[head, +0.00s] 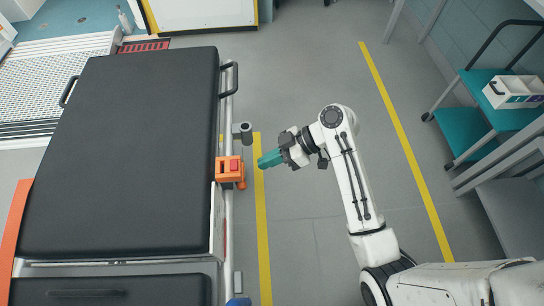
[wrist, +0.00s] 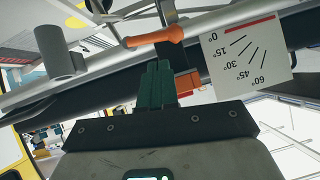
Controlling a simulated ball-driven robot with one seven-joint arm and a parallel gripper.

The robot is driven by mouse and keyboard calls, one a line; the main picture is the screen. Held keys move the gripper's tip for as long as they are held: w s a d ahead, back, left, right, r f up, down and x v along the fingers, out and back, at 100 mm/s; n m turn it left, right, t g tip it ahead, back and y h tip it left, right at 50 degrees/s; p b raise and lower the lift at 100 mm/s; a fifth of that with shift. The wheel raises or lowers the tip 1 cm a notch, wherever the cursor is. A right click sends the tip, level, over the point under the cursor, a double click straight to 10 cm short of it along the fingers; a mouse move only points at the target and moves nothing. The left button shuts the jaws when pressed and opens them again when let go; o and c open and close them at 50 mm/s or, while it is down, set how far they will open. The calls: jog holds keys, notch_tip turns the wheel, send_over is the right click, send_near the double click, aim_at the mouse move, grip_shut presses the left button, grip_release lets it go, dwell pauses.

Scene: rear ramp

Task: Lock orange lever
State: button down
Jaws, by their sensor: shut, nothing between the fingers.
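The orange lever (wrist: 155,37) shows in the wrist view as a short orange grip on a metal rod, above my fingertips in the picture. In the head view an orange housing with a red top (head: 229,168) sits on the right side rail of the black-padded stretcher (head: 130,150), with an orange part (head: 241,184) at its lower right. My gripper (head: 261,163) has green fingers, shut and empty, just right of the housing. The fingers also show in the wrist view (wrist: 157,80), apart from the lever as far as I can tell.
A white angle plate (wrist: 245,55) marked 0° to 60° is beside the lever. A grey cylinder (head: 243,132) stands on the rail above the housing. The floor (head: 310,235) right of the stretcher is clear. A teal cart (head: 490,105) stands at the far right.

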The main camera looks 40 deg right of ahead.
jog(key=x, duration=0.6)
jog(key=shift+a+f+b, duration=0.15)
jog(key=shift+f+b, duration=0.15)
jog(key=shift+b, duration=0.45)
